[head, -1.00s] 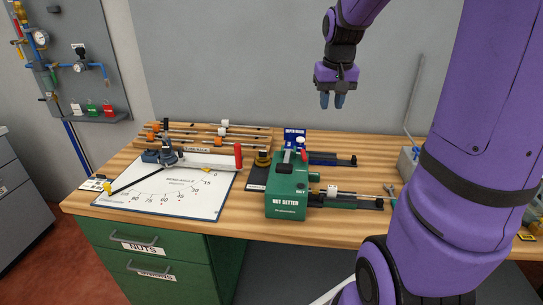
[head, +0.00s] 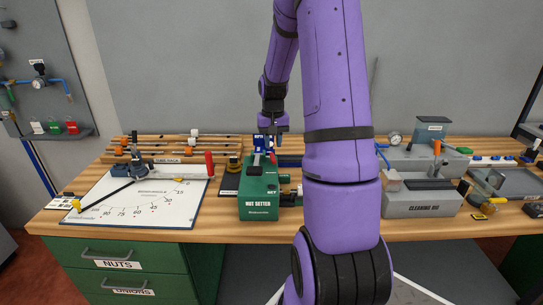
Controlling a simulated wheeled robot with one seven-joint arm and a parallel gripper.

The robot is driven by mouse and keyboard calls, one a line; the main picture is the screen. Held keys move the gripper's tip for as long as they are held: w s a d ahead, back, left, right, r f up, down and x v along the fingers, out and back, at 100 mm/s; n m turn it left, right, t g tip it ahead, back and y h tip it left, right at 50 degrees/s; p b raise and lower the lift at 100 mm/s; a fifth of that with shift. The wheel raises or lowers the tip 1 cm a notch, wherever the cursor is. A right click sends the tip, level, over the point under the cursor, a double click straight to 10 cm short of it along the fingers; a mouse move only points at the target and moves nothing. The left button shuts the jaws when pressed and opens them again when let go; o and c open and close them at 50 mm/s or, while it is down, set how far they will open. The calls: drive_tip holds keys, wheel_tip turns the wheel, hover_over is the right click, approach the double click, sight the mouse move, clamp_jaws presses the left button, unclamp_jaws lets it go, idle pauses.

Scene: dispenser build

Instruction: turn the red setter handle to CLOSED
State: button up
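The green nut setter (head: 262,200) stands on the bench, its front labelled "NUT SETTER". A small red knob (head: 272,158) shows at its top rear, partly crowded by my gripper and a blue part behind. Which position it points to is too small to read. My gripper (head: 273,141) points down just above and behind the setter's top, close to the red knob. I cannot tell whether it touches the knob. Its fingers blend with the blue part, so their opening is unclear.
A white angle board (head: 150,205) with a red-gripped bar (head: 209,163) lies left of the setter. Racked rods (head: 160,142) lie behind it. A grey clearing die (head: 422,203) stands to the right. My arm hides the bench between.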

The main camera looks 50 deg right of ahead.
sight(273, 158)
drive_tip(key=shift+f, duration=2.7)
drive_tip(key=shift+c, duration=0.2)
